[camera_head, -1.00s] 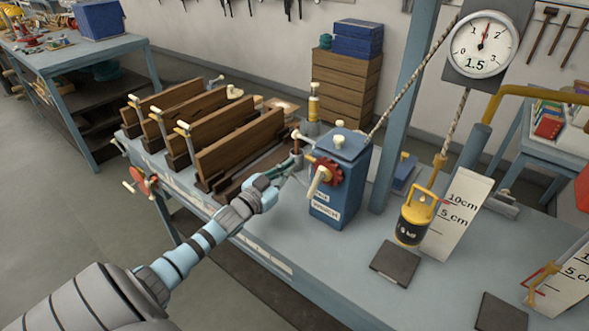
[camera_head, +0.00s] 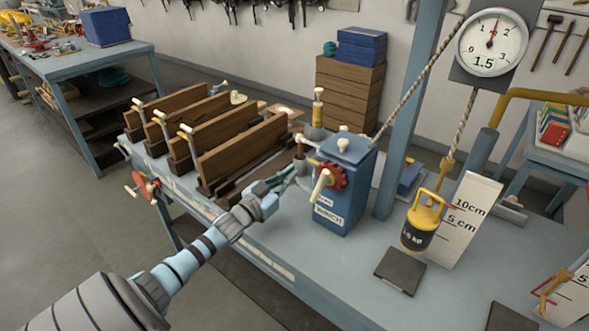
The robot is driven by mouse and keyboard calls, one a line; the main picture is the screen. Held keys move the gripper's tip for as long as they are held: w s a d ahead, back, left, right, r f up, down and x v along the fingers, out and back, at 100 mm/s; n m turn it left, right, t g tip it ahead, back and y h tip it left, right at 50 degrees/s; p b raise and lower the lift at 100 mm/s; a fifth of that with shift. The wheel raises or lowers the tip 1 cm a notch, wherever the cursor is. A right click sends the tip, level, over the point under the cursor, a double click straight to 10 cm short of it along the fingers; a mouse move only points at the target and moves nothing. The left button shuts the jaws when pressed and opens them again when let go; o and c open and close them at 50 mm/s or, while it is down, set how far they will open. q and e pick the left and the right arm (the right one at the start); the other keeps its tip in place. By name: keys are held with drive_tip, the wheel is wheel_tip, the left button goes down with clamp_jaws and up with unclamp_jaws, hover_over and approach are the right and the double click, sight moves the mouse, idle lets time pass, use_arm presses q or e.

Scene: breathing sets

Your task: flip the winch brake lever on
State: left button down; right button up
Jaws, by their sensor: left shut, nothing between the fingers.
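The blue winch box (camera_head: 342,205) stands on the workbench with a red toothed wheel (camera_head: 332,177) and a cream crank handle (camera_head: 320,186) on its front. A short brown lever with a pale knob (camera_head: 300,147) stands just left of the box; I cannot tell surely whether it is the brake lever. My left gripper (camera_head: 290,178) is shut and empty, low beside the box's left side and just below that lever. I cannot tell whether it touches anything. My right gripper is not in view.
A yellow-and-black weight (camera_head: 420,236) hangs on a rope before a white height scale (camera_head: 467,220), above a dark pad (camera_head: 400,270). A round dial (camera_head: 492,43) is above. Wooden boards (camera_head: 240,150) crowd the bench's left part.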

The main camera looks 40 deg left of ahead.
use_arm(q)
wheel_tip(320, 180, up, 4)
drive_tip(key=r+p, duration=0.1)
drive_tip(key=p, duration=0.4)
drive_tip(key=s+f+p, duration=0.2)
drive_tip(key=s+p, duration=0.1)
drive_tip(key=s, duration=0.6)
drive_tip(key=shift+d, duration=0.15)
